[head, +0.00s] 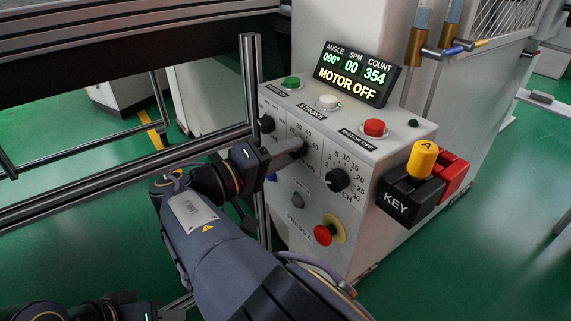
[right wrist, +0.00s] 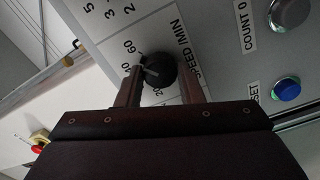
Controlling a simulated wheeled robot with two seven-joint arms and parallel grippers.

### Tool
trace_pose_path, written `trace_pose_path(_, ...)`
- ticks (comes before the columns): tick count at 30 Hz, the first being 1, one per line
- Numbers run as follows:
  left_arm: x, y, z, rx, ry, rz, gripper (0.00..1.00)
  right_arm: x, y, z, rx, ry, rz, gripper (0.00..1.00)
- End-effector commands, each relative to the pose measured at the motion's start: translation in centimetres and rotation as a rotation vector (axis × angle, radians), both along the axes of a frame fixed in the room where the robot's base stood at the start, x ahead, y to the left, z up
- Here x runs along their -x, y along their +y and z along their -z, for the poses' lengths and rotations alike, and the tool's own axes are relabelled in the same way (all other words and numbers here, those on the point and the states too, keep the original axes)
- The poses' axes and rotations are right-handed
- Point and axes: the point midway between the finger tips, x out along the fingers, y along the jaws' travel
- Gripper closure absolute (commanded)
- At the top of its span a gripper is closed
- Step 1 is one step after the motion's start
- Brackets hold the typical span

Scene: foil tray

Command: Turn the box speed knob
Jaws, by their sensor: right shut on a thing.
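The control box (head: 385,150) carries a front panel with several knobs and buttons. The speed knob (right wrist: 157,70) is black and round with a pale pointer line, beside a "SPEED MIN" label and a number scale in the right wrist view. In the head view my right gripper (head: 298,150) covers this knob. My right gripper (right wrist: 160,92) has one finger on each side of the knob and is shut on it. My left gripper (head: 178,305) is low at the left, away from the box, and partly cut off by the frame edge; its jaws are unclear.
Other black knobs, one at the left (head: 266,124) and one at the right (head: 338,179), flank my right gripper. A red emergency button (head: 323,235) sits below. A yellow-topped key block (head: 412,185) juts out at the right. A metal post (head: 250,80) stands close at the left.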

Motion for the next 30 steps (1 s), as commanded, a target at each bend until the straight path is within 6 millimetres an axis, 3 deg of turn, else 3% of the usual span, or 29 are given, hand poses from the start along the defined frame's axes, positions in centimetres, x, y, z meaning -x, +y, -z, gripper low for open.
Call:
trace_pose_path(9,0.0,0.0,1.9,0.000,0.000,0.000,0.64,0.0,0.1,0.3,-0.083,-0.108,-0.002,0.89)
trace_pose_path(27,0.0,0.0,2.1,0.000,0.000,0.000,0.64,0.0,0.1,0.1,-0.103,-0.136,-0.002,0.89)
trace_pose_path(28,0.0,0.0,2.1,0.000,0.000,0.000,0.64,0.0,0.1,0.1,-0.103,-0.136,-0.002,0.62)
trace_pose_path(30,0.0,0.0,2.1,0.000,0.000,0.000,0.64,0.0,0.1,0.1,-0.102,-0.136,-0.002,0.53)
